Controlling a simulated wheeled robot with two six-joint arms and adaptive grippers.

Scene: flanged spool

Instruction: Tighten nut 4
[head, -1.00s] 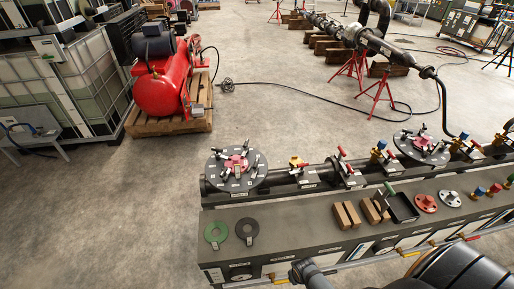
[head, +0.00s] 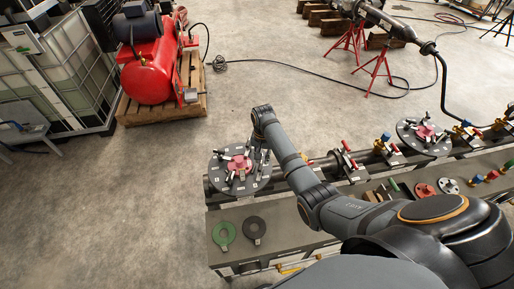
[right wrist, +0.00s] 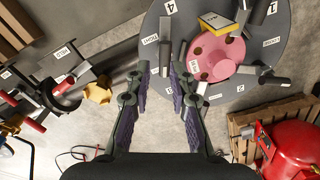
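The near round grey flange (head: 222,184) has a pink hub and several bar-handled nuts around it. In the right wrist view the flange (right wrist: 255,92) fills the upper right, with its pink hub (right wrist: 232,50) and a yellow block (right wrist: 222,25). The label "4" (right wrist: 170,6) is at its left edge, near a grey nut bar (right wrist: 165,42) and a "TIGHT" tag (right wrist: 150,39). My right gripper (right wrist: 161,68) is open, its fingertips on either side of that bar's lower end in the picture; contact cannot be told. In the head view my right gripper (head: 262,155) is at the flange's right edge, partly hidden.
A green ring (head: 224,234) and a dark ring (head: 254,229) lie on the bench. A second flange (head: 410,143) stands farther right along the pipe. A red compressor (head: 150,75) on a pallet stands behind, with open floor between.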

